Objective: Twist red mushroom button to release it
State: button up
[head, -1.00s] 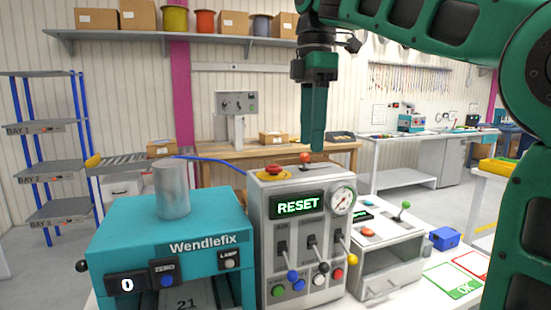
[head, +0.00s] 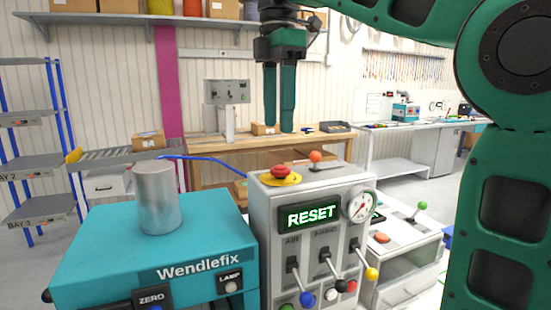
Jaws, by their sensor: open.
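The red mushroom button (head: 281,170) sits on a yellow disc (head: 279,179) on top of the grey control box (head: 311,186), near its left end. The box's display (head: 311,215) reads RESET. My gripper (head: 279,130) points straight down, open and empty, with a gap between its two green fingers. In the picture its tips are above the button, and I see no contact. How far it is from the button in depth is hard to tell.
An orange ball-topped lever (head: 315,157) stands on the same box, right of the button. A gauge (head: 361,206) and several coloured levers are on its front. The teal Wendlefix machine (head: 150,250) with a metal cylinder (head: 158,196) stands left. A white drawer unit (head: 405,265) stands right.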

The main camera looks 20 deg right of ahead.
aim_at(280, 165)
jog(key=f, duration=0.7)
jog(key=shift+d, duration=0.35)
jog(key=shift+f, duration=1)
jog(key=shift+a, duration=0.1)
jog(key=shift+c, duration=0.4)
